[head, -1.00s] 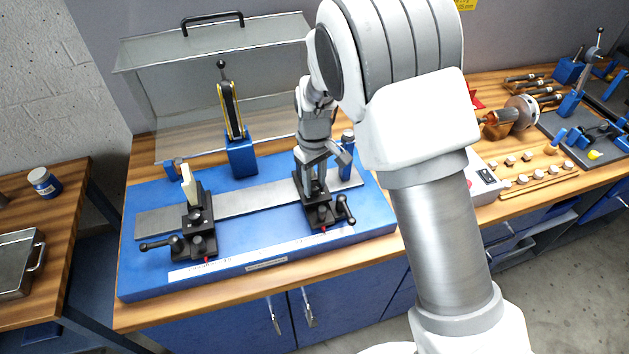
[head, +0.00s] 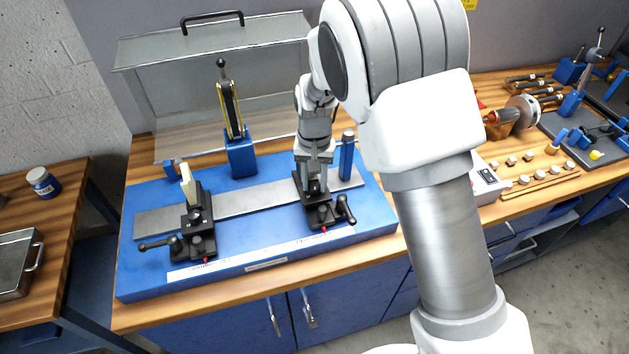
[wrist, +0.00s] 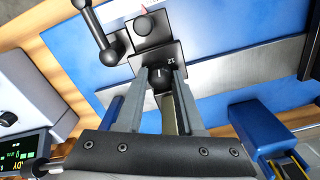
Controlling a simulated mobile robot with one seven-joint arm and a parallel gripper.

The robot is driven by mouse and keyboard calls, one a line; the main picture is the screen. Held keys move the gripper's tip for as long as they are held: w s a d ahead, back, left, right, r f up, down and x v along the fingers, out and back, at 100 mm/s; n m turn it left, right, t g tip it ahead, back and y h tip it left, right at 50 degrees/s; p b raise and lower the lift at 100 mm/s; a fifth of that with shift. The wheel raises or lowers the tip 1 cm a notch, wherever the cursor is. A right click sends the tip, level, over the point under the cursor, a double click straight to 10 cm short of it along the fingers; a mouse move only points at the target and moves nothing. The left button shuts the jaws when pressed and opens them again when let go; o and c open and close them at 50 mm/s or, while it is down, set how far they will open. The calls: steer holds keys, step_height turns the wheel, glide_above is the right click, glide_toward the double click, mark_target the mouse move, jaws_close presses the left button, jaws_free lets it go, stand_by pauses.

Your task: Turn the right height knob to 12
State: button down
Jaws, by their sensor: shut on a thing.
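The right stand (head: 322,213) is a black block with a lever on the steel rail of the blue base. It also shows in the wrist view (wrist: 153,30), with a small "12" marking on its face beside the knob. The right height knob (wrist: 160,78) is dark and round and sits between my two grey fingers. My gripper (wrist: 160,84) points down and is shut on this knob. The left stand (head: 198,230) carries a pale upright piece.
A blue post (head: 346,160) stands just right of my gripper. A blue holder with a yellow-edged black upright (head: 232,115) stands behind the rail. A clear raised cover (head: 190,85) is at the back. A grey box with a display (head: 487,178) is to the right.

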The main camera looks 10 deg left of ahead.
mark_target(315, 185)
steer(key=shift+m, duration=0.8)
steer(key=shift+r, duration=0.1)
steer(key=c, duration=0.5)
jaws_free()
step_height(315, 185, up, 17)
steer(key=shift+r, duration=0.15)
